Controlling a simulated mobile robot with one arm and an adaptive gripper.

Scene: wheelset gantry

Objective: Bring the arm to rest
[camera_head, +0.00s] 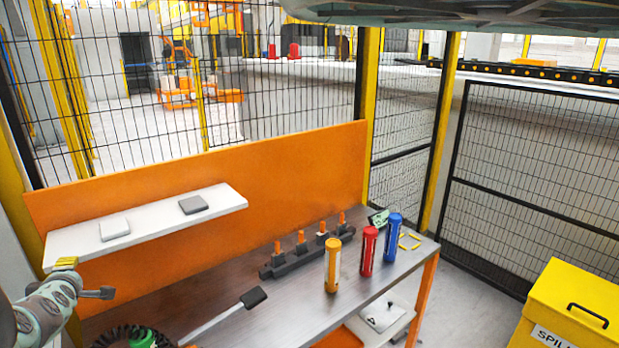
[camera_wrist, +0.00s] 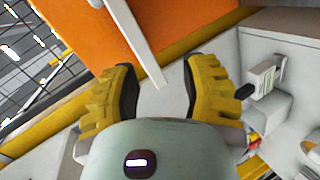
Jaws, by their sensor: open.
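My arm shows at the lower left edge of the head view, beside the left end of the white shelf (camera_head: 75,252). In the wrist view my gripper (camera_wrist: 160,88) has its two yellow ribbed fingers spread wide apart. Nothing is held between them. Beyond the fingers, the wrist view shows an orange panel (camera_wrist: 75,30), a long white strip (camera_wrist: 138,45) and a pale surface. How far the fingers are from these cannot be told.
The workbench (camera_head: 290,322) carries an orange-yellow cylinder (camera_head: 332,265), a red cylinder (camera_head: 368,252), a blue cylinder (camera_head: 393,238) and a dark rack (camera_head: 285,266) with several orange-topped pegs. A yellow bin (camera_head: 575,305) stands at the right. Mesh fencing (camera_head: 540,180) encloses the area.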

